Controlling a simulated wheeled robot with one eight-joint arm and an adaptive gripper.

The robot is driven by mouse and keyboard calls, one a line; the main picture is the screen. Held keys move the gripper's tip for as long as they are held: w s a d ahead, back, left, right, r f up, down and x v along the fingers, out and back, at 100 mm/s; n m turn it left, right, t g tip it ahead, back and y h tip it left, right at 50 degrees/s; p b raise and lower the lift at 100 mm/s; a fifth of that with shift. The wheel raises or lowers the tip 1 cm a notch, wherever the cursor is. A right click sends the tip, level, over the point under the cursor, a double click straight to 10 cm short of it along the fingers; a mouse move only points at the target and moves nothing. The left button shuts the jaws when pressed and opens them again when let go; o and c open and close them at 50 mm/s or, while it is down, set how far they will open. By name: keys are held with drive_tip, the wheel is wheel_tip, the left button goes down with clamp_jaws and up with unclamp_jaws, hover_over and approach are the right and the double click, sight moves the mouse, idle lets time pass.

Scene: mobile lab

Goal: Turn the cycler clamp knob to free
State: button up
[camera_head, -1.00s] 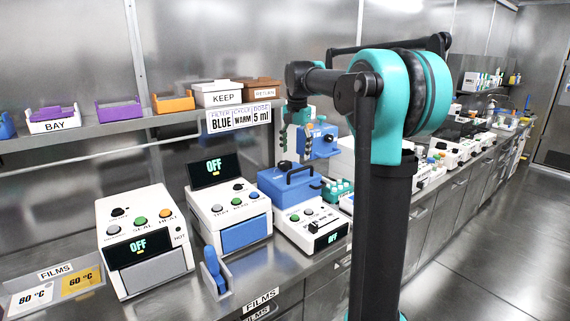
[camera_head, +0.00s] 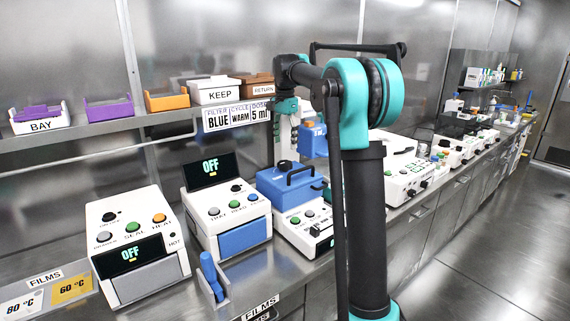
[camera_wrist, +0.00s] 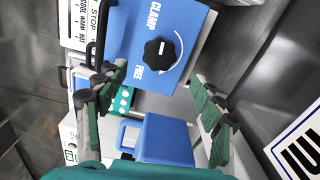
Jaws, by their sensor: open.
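The cycler's blue lid (camera_head: 288,187) has a black handle and a black clamp knob (camera_head: 286,166). In the wrist view the round, lobed knob (camera_wrist: 159,54) sits on the blue lid (camera_wrist: 185,20), between the words CLAMP and FREE, with a white curved arrow beside it. In the head view my gripper (camera_head: 286,108) hangs above the back of the cycler.
A blue handled box (camera_wrist: 165,138) and a teal rack (camera_wrist: 122,103) lie close by the cycler. White heater units (camera_head: 135,240) stand to the left on the bench. A shelf with bins (camera_head: 213,92) and a label card (camera_head: 237,116) is near the gripper.

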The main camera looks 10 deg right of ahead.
sight(285, 162)
wheel_tip(285, 162, down, 9)
drive_tip(key=shift+f, duration=0.15)
idle(0.4)
drive_tip(key=c, duration=1.2)
